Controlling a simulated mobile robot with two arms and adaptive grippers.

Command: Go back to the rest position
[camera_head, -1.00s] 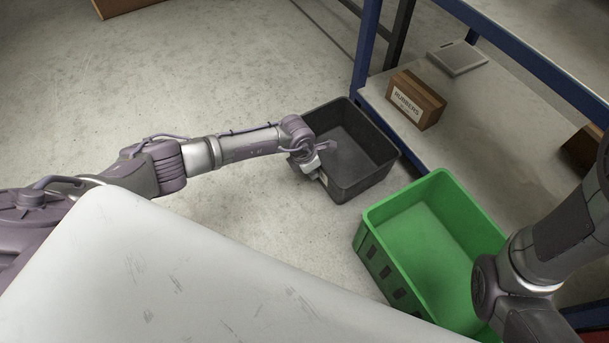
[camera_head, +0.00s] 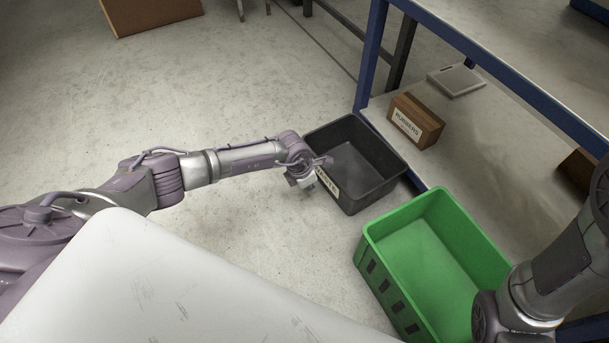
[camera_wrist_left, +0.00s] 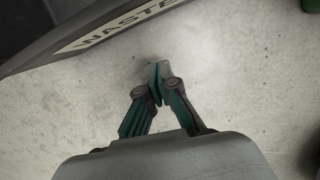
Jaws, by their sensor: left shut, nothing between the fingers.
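My left arm reaches in from the left in the head view. Its gripper (camera_head: 308,184) is beside the near left side of a black bin (camera_head: 385,189), above the floor. In the left wrist view the left gripper (camera_wrist_left: 158,82) is shut with its fingertips together and nothing between them. The bin's rim with a "WASTE" label (camera_wrist_left: 113,27) shows at the upper left there. My right arm comes in at the lower right in the head view; its gripper is out of the picture.
A green crate (camera_head: 388,300) stands right of the black bin and looks empty. A blue-framed shelf (camera_head: 372,55) holds a "RUBBERS" box (camera_head: 416,121) and a flat grey item (camera_head: 457,80). Bare floor (camera_head: 230,90) lies to the left. A cardboard box (camera_head: 152,14) is at the back.

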